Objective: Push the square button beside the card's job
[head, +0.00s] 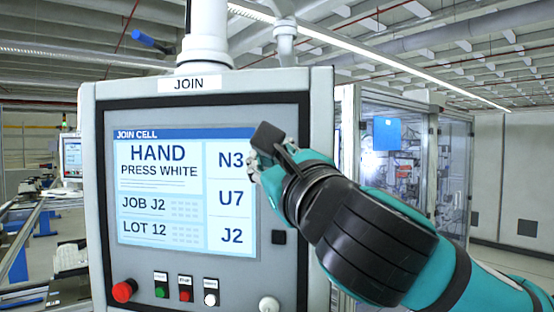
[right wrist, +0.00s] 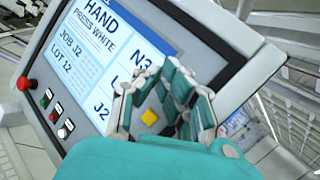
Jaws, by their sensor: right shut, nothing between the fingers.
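A grey panel (head: 90,190) labelled JOIN holds a screen (head: 160,241) with a card reading HAND, PRESS WHITE, JOB J2, LOT 12. Codes N3, U7 and J2 stand in a column at its right. A dark square button (head: 279,237) sits beside J2. My right gripper (head: 253,168) is shut and empty, in front of the screen's right edge near N3 and U7. It hides the panel beside those codes. In the right wrist view the gripper (right wrist: 148,80) frames a yellow square (right wrist: 149,117); I cannot tell whether it touches anything. My left gripper is not in view.
Below the screen are a red knob (head: 124,290) and small green, red and white buttons (head: 210,299). A pale round knob (head: 269,304) is at the lower right. A glass-walled cell (head: 400,160) stands behind at right; a line (head: 30,215) runs at left.

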